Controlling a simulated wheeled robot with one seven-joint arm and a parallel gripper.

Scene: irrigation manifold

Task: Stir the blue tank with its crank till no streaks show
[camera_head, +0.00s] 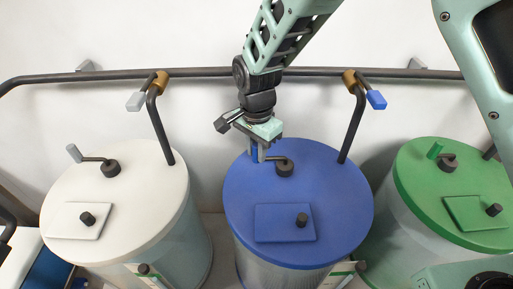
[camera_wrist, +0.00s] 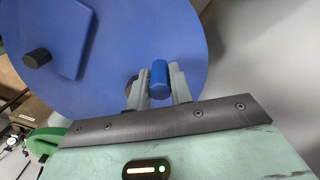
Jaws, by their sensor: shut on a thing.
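The blue tank (camera_head: 245,205) stands in the middle of the head view, with a blue lid. Its crank (camera_head: 284,165) has a dark hub and a short arm on the lid's back half, ending in an upright blue handle. My gripper (camera_head: 256,153) reaches down from above and is shut on the blue crank handle (camera_wrist: 159,80), left of the hub. In the wrist view my two grey fingers (camera_wrist: 158,86) stand on either side of the handle. The hub is partly hidden behind a finger there. The tank's inside is hidden by the lid, so streaks cannot be judged.
A white tank (camera_head: 70,195) stands to the left and a green tank (camera_head: 410,185) to the right, each with its own crank. A dark pipe (camera_head: 200,74) runs along the wall, with a blue-handled valve (camera_head: 376,99) and a grey-handled valve (camera_head: 136,101). A square hatch (camera_head: 272,228) lies on the blue lid.

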